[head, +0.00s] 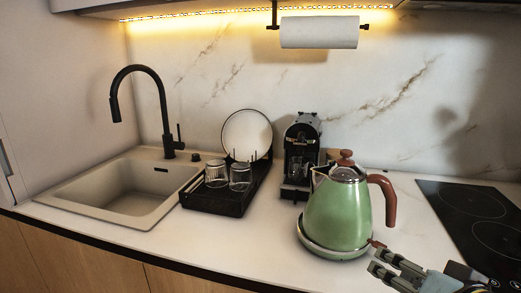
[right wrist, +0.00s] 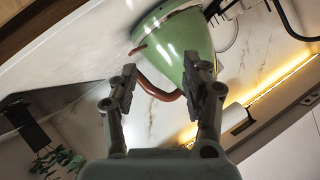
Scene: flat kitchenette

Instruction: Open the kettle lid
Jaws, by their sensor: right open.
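The green kettle (head: 338,215) stands upright on its round base (head: 309,243) on the counter, spout to the left and red-brown handle (head: 384,195) to the right. Its shiny lid (head: 343,174), with a red-brown knob (head: 346,156), sits on top and looks closed. My right gripper (head: 374,260) is open and empty, low at the right front of the kettle, below the handle and well below the lid. In the right wrist view the kettle (right wrist: 172,40) and its handle (right wrist: 165,87) show beyond the open fingers (right wrist: 160,78). My left gripper is not in view.
A coffee machine (head: 302,145) stands behind the kettle. A black rack (head: 218,199) with glasses and a plate (head: 247,134) is left of it, beside the sink (head: 130,190). A black cooktop (head: 485,220) lies to the right. The counter front between rack and kettle is clear.

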